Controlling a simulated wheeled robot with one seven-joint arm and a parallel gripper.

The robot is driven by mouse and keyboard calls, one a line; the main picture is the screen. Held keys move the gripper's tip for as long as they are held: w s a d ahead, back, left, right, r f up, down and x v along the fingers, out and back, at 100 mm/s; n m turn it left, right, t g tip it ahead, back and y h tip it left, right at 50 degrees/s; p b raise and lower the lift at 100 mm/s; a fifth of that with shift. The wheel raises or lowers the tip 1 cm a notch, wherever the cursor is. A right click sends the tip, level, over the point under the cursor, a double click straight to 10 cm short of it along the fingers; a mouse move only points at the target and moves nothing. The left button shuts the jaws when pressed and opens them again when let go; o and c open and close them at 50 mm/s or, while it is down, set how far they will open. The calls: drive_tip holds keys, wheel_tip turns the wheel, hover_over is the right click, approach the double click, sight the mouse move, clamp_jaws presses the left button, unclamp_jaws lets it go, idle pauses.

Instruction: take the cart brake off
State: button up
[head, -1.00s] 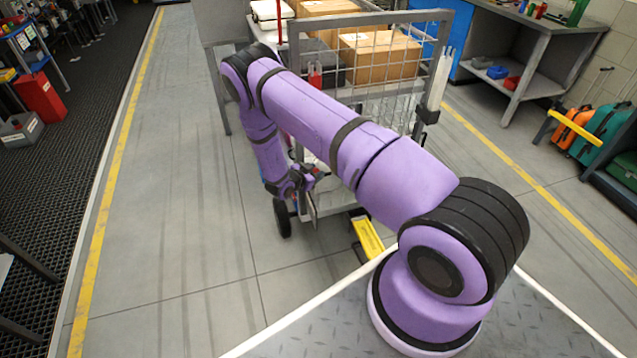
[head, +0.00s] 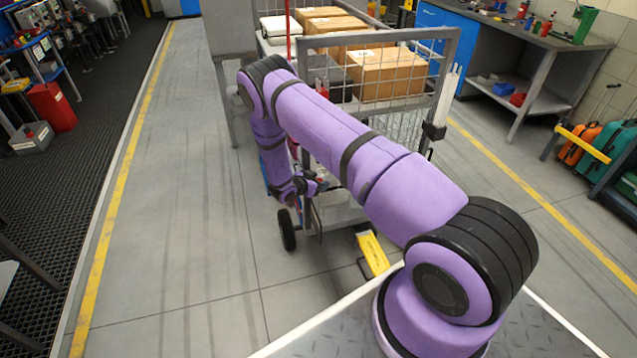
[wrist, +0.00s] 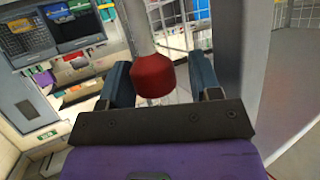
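The cart (head: 452,62) is a grey metal frame with mesh sides, carrying cardboard boxes. A black wheel (head: 287,230) shows at its near left corner. A yellow pedal-like part (head: 372,253) sits low at its near end. In the wrist view, a red knob (wrist: 152,75) on a pale grey rod is between the two blue-grey fingers of my gripper (wrist: 160,82). The fingers are apart, with a gap on each side of the knob. In the head view, my gripper (head: 312,186) is low by the cart's near left side, mostly hidden by my arm.
A workbench (head: 545,40) with tools stands at the back right, with suitcases (head: 610,145) at the right. A red bin (head: 52,106) and shelves are at the left. The floor left of the cart is clear. A grey cabinet (head: 228,38) stands by the cart's far left.

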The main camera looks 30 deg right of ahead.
drive_tip(key=v, duration=1)
drive_tip(key=shift+a, duration=0.4)
drive_tip(key=shift+r, duration=0.2)
